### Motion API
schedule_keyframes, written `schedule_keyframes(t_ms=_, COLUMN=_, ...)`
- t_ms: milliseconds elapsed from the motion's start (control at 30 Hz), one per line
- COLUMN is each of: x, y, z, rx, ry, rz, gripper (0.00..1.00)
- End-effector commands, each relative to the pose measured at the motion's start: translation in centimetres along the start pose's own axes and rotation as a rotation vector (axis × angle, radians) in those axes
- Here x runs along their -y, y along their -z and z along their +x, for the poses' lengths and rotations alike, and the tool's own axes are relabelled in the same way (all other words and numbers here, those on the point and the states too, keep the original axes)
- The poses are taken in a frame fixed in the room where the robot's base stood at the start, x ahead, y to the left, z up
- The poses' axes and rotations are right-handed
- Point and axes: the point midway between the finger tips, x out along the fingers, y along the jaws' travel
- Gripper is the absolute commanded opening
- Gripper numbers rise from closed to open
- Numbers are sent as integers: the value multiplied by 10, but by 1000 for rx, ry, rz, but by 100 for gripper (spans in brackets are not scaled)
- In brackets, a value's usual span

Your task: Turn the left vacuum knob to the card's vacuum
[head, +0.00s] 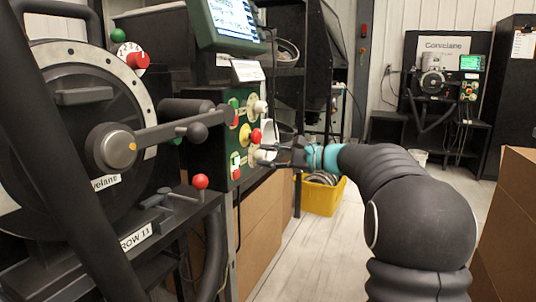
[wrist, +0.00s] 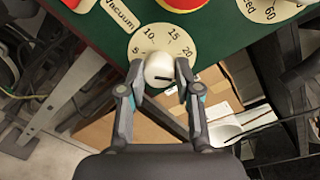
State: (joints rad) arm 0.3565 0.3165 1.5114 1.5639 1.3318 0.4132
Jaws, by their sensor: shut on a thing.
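The vacuum knob (wrist: 159,70) is a round cream knob with a short dark mark. It sits on a cream dial (wrist: 141,42) numbered 5, 10, 15 and 20, beside a label reading Vacuum (wrist: 120,13). My gripper (wrist: 160,75) is shut on the knob, one finger on each side. In the head view my gripper (head: 272,154) reaches the lower end of the green control panel (head: 235,168). A small white card (head: 247,71) stands under the screen; its writing is too small to read.
A second cream dial (wrist: 270,8) is at the upper right of the wrist view. A red button (wrist: 182,4) lies just above the vacuum dial. In the head view a yellow bin (head: 320,197) stands on the floor and cardboard boxes (head: 262,222) stand below the panel.

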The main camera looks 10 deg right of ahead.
Motion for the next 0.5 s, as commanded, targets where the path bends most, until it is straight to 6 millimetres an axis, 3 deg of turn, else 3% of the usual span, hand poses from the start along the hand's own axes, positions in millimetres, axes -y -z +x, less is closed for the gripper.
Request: schedule_keyframes(t_ms=500, x=1, y=0, z=0, rx=31, ry=0, rz=384, gripper=0)
